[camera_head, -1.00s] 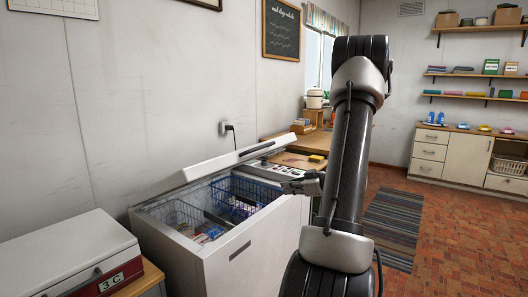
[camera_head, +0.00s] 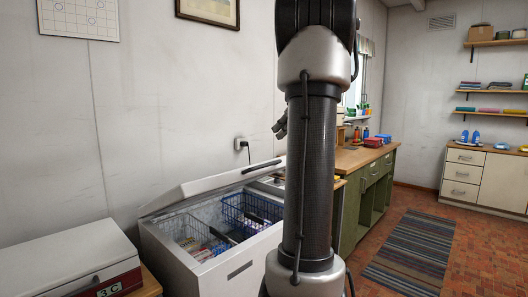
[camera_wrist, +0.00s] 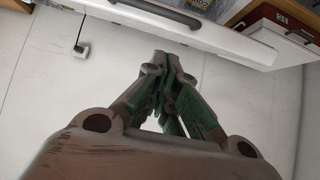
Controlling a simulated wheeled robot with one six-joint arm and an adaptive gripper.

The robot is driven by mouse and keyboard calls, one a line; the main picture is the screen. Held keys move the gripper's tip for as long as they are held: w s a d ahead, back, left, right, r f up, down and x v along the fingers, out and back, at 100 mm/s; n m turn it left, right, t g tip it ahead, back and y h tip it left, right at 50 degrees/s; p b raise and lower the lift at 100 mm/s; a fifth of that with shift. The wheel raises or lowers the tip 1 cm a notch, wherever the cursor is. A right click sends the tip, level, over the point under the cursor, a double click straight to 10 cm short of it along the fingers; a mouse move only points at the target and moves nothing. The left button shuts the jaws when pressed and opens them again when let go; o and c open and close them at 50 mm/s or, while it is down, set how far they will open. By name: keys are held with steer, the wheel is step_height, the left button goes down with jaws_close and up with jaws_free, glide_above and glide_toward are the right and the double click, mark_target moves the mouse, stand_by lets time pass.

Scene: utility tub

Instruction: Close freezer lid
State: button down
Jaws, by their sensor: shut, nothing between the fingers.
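The white chest freezer (camera_head: 222,271) stands against the left wall with its lid (camera_head: 225,181) raised at a slant, partly open. Wire baskets (camera_head: 245,207) and packages show inside. My gripper (camera_head: 281,124) is above the lid's right end in the head view, mostly hidden behind my arm. In the wrist view my gripper (camera_wrist: 165,65) is shut and empty, fingertips together. The lid (camera_wrist: 130,30), with its grey handle (camera_wrist: 165,12), crosses the top of that view, beyond the fingertips. I cannot tell whether they touch it.
A white and red box marked 3C (camera_head: 70,262) stands left of the freezer. A wooden counter with green cabinets (camera_head: 372,200) is at the right. A plugged-in cord (camera_head: 242,144) hangs on the wall. A striped rug (camera_head: 405,255) lies on open brick floor.

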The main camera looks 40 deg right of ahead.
steer(key=s+f+x, duration=0.1)
steer(key=f+x, duration=0.1)
steer(key=x, duration=1)
steer(key=shift+f, duration=0.3)
steer(key=shift+s, duration=0.15)
